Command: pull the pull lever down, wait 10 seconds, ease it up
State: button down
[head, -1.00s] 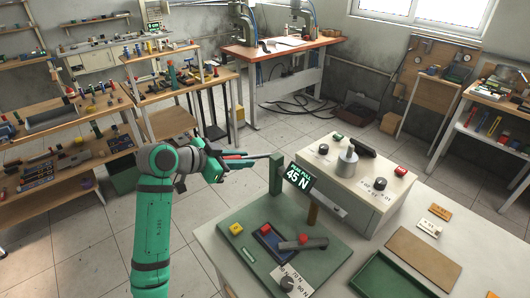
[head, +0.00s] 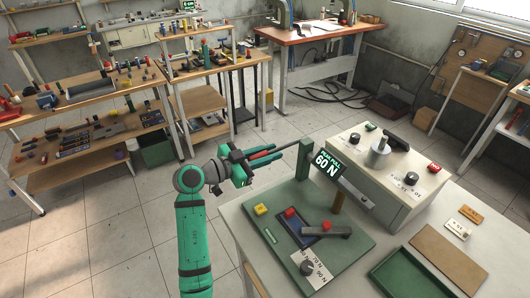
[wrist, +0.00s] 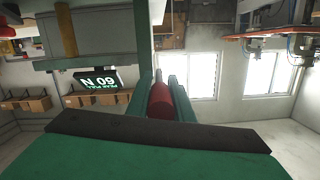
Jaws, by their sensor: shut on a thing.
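The pull lever's dark bar (head: 287,149) runs left from a green post (head: 303,160) on the bench and slopes down toward my gripper (head: 266,157). My gripper is shut around the lever's red grip, with teal fingers on both sides. In the wrist view the red grip (wrist: 160,101) lies between the two fingers (wrist: 162,98). The black display (head: 328,162) beside the post reads peak pull 60 N; it also shows upside down in the wrist view (wrist: 99,79).
A green tray (head: 400,278) lies at the front right. Shelves stand at the left.

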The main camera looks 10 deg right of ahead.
jog(key=shift+r, duration=0.1)
jog(key=c, duration=1.6)
grip_release()
jog(key=shift+o, duration=0.2)
jog(key=v, duration=1.1)
jog(key=shift+d, duration=0.1)
